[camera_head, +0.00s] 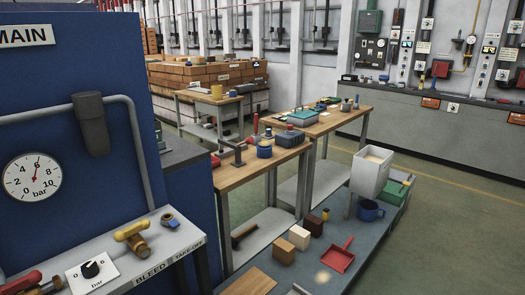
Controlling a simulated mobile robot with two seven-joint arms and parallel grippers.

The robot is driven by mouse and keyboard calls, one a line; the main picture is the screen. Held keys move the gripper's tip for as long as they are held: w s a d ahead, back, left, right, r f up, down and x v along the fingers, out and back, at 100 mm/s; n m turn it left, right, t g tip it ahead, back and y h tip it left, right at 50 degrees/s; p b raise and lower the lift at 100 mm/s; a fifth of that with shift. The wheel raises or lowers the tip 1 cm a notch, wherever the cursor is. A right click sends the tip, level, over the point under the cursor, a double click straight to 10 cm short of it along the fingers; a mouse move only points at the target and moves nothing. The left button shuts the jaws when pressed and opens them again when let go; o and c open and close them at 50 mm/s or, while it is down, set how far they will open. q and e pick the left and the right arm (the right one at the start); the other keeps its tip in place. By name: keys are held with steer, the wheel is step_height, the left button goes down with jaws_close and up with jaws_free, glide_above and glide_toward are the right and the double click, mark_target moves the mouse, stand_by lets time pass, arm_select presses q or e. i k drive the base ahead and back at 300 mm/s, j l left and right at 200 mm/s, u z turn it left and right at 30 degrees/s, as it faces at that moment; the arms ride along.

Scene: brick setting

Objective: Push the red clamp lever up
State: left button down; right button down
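A dark clamp-like fitting (238,152) stands on the near wooden workbench (240,172), left of centre. A small red part (215,161) shows at its left end, low over the bench edge. A thin red upright piece (255,122) stands just behind it, beside a blue round item (264,150). These are small, and I cannot tell for certain which red part is the clamp lever or how it is tilted. Neither of my grippers is in view.
A blue cabinet with a pressure gauge (32,177) fills the left. Before it, a grey ledge holds a yellow-handled valve (132,236) and a red-handled tool (20,284). A low grey table holds blocks, a red dustpan (341,256) and a white bin (371,174). Floor at right is clear.

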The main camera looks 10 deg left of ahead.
mark_target(249, 140)
steer(key=i+l, duration=0.1)
steer(key=l, duration=0.25)
steer(key=i+l+u, duration=0.1)
steer(key=l, duration=0.25)
steer(key=i+l, duration=0.1)
steer(key=l, duration=0.25)
steer(key=i+l, duration=0.15)
steer(key=l, duration=0.2)
steer(key=i+l+u, duration=0.2)
steer(key=i+l, duration=0.15)
steer(key=l, duration=0.3)
steer(key=i+l+u, duration=0.1)
steer(key=i+l, duration=0.7)
steer(key=l, duration=0.15)
steer(key=i+u, duration=0.15)
steer(key=i, duration=0.7)
